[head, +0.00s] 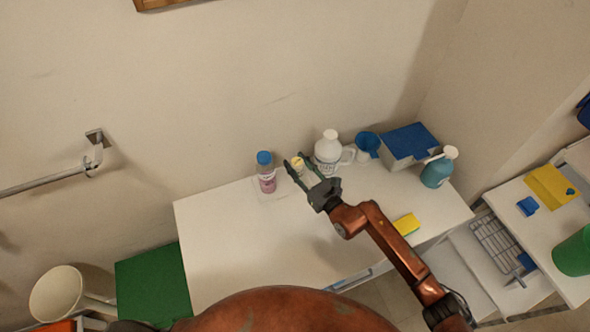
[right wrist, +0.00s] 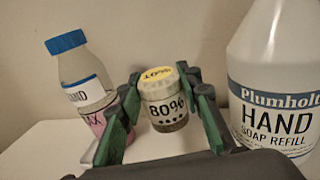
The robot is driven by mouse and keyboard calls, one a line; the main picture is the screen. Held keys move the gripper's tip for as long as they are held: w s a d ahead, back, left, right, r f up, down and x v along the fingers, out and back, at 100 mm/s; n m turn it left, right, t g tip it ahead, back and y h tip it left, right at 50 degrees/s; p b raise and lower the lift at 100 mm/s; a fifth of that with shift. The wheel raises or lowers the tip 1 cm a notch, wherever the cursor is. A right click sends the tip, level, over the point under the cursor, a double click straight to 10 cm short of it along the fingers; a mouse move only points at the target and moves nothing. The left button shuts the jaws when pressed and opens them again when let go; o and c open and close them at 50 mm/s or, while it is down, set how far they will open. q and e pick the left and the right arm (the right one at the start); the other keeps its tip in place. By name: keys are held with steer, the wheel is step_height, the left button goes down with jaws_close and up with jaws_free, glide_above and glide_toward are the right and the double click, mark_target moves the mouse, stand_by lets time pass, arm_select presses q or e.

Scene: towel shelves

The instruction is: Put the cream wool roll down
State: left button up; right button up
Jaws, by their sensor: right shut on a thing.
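The cream wool roll (head: 298,164) is a small upright cream cylinder with a yellow patch on top. In the right wrist view the roll (right wrist: 162,98) carries a white band reading "80%" and a darker strip near its bottom. My right gripper (head: 297,168) is shut on it, one finger on each side, over the back part of the white table (head: 240,235). The fingers also show in the right wrist view (right wrist: 164,105). I cannot tell whether the roll's underside touches the table. My left gripper is not in view.
A blue-capped bottle (head: 266,178) stands left of the roll. A large white soap jug (head: 329,150) stands close on its right. Further right are a blue cup (head: 367,143), a blue-lidded box (head: 409,142) and a blue pump bottle (head: 438,168). The table's left front is clear.

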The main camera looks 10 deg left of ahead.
mark_target(295, 168)
steer(key=shift+w+a+f, duration=0.15)
steer(key=shift+a+f, duration=0.05)
steer(key=shift+f, duration=0.05)
steer(key=f, duration=0.3)
steer(key=shift+w+a+f+b, duration=0.1)
steer(key=shift+w+a+b, duration=0.2)
steer(key=shift+b, duration=0.1)
steer(key=shift+f, duration=0.25)
steer(key=shift+s, duration=0.1)
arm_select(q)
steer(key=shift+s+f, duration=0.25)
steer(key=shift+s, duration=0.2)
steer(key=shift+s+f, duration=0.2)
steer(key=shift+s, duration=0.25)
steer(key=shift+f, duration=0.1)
arm_select(e)
steer(key=shift+f, duration=0.15)
steer(key=shift+f, duration=0.15)
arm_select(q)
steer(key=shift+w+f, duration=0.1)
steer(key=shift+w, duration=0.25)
arm_select(e)
steer(key=o, duration=1.2)
steer(key=shift+c, duration=0.2)
